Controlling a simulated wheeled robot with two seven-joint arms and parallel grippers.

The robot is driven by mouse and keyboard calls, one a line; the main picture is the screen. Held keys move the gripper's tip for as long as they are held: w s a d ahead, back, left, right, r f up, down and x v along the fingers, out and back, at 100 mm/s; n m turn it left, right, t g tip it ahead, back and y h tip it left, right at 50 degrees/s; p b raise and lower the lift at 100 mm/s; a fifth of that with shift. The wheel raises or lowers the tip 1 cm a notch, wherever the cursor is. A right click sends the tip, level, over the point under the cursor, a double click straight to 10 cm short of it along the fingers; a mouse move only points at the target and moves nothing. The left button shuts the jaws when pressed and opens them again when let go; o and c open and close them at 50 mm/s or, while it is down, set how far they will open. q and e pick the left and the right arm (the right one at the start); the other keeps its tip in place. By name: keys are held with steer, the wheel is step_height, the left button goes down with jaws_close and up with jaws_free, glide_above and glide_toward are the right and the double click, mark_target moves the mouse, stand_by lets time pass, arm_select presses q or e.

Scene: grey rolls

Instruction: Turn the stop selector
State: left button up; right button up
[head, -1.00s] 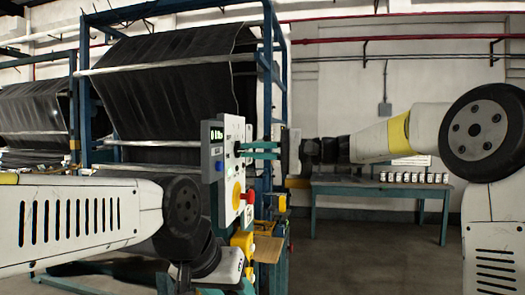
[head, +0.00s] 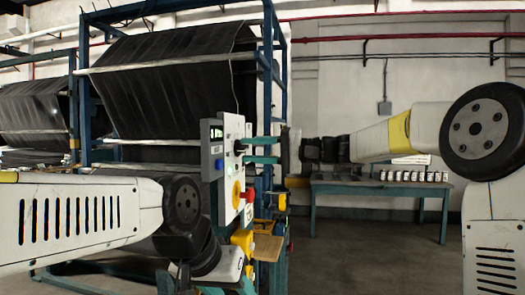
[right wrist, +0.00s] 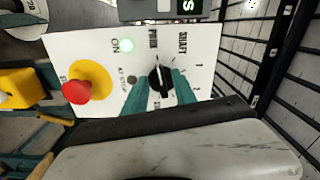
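The selector, a black knob (right wrist: 160,80), sits on a white control panel (right wrist: 205,62) with a printed scale around it. The teal fingers of my right gripper (right wrist: 158,92) stand on either side of the knob. They are spread apart, with a gap visible between them in the head view (head: 263,149). Whether either finger still touches the knob is unclear. The panel (head: 231,130) stands edge-on in the head view, with a green-lit display (head: 216,132). My left arm reaches in low at left; its fingers are not clearly visible.
On the panel are a red stop button on a yellow base (right wrist: 80,87), a lit green ON lamp (right wrist: 124,45) and a dark lamp (right wrist: 131,79). Black rolls on blue frames (head: 165,80) stand behind. A teal table (head: 380,188) with several small cans stands at the back right.

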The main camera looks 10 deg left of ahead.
steer(key=shift+d, duration=0.1)
steer(key=d, duration=0.7)
steer(key=shift+s+d, duration=0.15)
steer(key=shift+d, duration=0.15)
